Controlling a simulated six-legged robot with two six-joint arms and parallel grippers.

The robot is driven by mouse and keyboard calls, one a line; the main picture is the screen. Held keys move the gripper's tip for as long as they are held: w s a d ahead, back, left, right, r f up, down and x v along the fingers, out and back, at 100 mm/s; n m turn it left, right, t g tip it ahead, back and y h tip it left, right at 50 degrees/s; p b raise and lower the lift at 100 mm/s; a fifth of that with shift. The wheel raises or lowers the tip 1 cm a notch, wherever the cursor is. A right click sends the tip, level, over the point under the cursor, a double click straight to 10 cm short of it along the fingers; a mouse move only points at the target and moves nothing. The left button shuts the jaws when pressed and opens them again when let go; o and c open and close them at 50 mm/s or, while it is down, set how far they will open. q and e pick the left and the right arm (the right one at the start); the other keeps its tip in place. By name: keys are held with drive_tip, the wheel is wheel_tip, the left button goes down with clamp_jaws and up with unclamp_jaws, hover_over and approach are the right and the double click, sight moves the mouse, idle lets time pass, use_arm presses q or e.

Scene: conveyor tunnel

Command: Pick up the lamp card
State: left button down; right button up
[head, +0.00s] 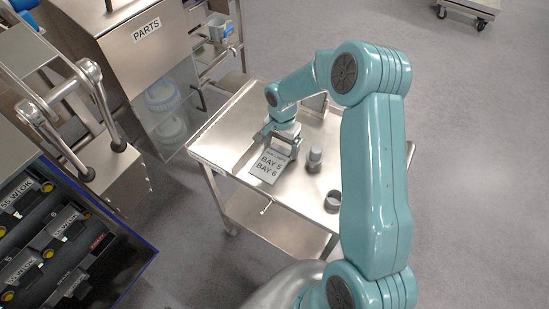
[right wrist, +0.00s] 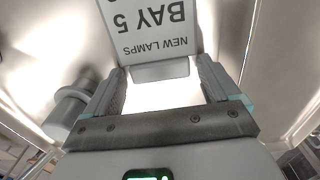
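The lamp card (head: 267,169) is a grey-white card printed BAY 5 and BAY 6, lying on the steel table. In the right wrist view the card (right wrist: 150,25) reads NEW LAMPS and BAY 5 upside down, with a pale block or tab (right wrist: 160,71) at its near edge. My right gripper (head: 282,147) is at the card's far end in the head view. In the right wrist view its fingers (right wrist: 161,72) stand apart on either side of the tab, with a narrow gap at each side. My left gripper is not in view.
A grey knobbed cylinder (head: 315,158) and a dark ring-shaped cup (head: 333,201) stand on the steel table (head: 222,138), right of the card. A PARTS cabinet (head: 146,50) is behind left. A dark rack of labelled units (head: 45,240) fills the lower left.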

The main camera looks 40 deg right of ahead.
wheel_tip(320, 180, up, 20)
drive_tip(key=shift+b, duration=0.35)
